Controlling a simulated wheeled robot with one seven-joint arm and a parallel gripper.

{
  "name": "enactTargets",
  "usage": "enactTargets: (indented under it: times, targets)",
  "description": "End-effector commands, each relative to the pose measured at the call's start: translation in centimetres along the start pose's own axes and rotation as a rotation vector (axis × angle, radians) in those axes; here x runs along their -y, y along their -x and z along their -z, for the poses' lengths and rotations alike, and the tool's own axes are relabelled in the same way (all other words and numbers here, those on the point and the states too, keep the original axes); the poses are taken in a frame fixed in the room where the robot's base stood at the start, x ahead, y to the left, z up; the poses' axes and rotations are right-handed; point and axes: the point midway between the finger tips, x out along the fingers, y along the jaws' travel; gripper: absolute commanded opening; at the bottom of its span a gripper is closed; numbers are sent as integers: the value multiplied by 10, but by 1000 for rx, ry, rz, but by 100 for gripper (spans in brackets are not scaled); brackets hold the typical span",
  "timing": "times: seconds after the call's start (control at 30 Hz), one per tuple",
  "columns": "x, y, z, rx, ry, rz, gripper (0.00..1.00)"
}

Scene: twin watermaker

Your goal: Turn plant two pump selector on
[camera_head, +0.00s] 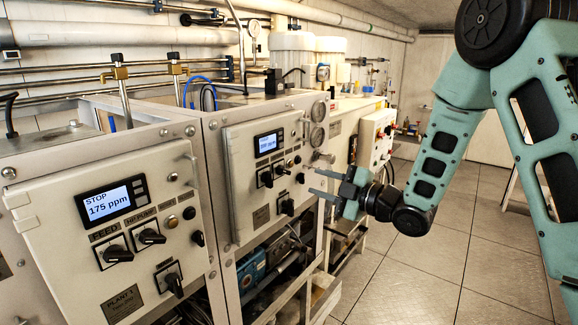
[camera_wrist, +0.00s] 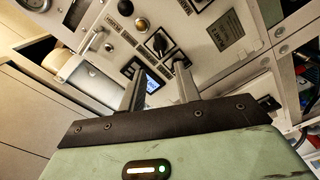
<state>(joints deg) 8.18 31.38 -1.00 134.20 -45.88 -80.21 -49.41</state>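The second cabinet's off-white panel (camera_head: 245,190) has a lit display (camera_head: 267,143), with black selector knobs (camera_head: 264,177) below it and another selector (camera_head: 286,206) lower right. Its lettering is too small to read in the head view. My gripper (camera_head: 312,181) is open and empty, in front of this panel's right side, apart from it. In the wrist view, my two fingers (camera_wrist: 160,78) stand apart, with a blue-lit screen (camera_wrist: 153,86) between them. A black selector knob (camera_wrist: 159,43) on a square plate shows just beyond the fingertips. I cannot tell which selector it is, nor its set position.
The nearer panel (camera_head: 60,215), marked plant 1, stands at left and shows STOP, 175 ppm. Pull handles (camera_head: 190,170) stick out from the panels. Pressure gauges (camera_head: 318,112) sit beside the second panel. The tiled floor (camera_head: 420,275) at right is clear.

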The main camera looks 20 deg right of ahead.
Motion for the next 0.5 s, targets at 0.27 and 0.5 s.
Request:
enactTargets:
  times: [0.27, 0.5]
  targets:
    - [-3, -58, 3, -3, -2, 1, 33]
    - [-2, -90, 2, -1, -1, 1, 33]
